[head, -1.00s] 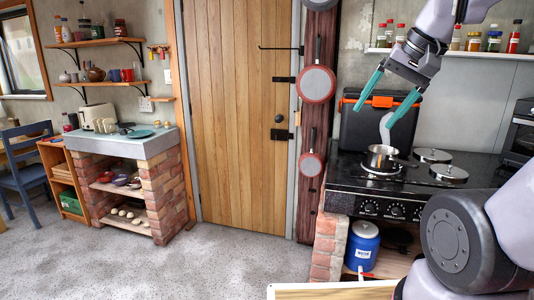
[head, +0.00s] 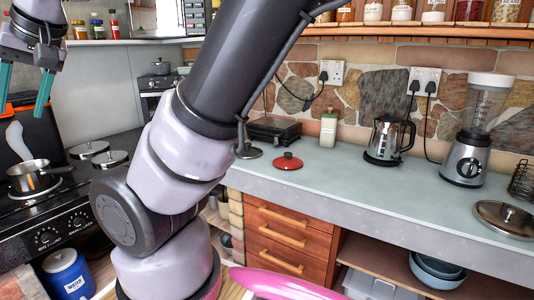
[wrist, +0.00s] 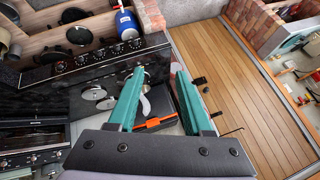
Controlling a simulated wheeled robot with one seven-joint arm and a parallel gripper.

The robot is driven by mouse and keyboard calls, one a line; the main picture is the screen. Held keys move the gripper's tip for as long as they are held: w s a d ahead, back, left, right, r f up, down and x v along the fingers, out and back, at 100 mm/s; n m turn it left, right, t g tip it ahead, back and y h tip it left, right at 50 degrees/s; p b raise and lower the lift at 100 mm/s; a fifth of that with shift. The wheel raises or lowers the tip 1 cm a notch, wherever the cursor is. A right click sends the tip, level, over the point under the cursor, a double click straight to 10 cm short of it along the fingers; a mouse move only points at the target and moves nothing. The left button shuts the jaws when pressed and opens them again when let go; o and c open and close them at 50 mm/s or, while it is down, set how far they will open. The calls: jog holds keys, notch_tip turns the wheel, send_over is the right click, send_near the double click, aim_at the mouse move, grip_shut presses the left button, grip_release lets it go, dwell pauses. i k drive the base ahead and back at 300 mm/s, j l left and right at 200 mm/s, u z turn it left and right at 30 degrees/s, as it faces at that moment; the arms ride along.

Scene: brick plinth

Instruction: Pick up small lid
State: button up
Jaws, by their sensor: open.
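A small red lid (head: 288,161) with a dark knob lies on the pale counter (head: 345,176), left of the kettle in the head view. A larger steel lid (head: 506,218) with a dark rim lies on the counter at the far right. My gripper (head: 21,101) is at the upper left of the head view, above the stove and far from both counter lids. Its teal fingers are apart and nothing is between them. The wrist view shows the open fingers (wrist: 160,74) over the stove side, with neither counter lid visible.
A kettle (head: 388,140), a blender (head: 468,135) and a pale bottle (head: 328,128) stand along the counter's back. The stove (head: 75,205) holds a saucepan (head: 35,176) and round metal covers (head: 88,150). The counter around the red lid is mostly clear.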

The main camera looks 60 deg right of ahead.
aim_at(249, 152)
jog(key=z, duration=2)
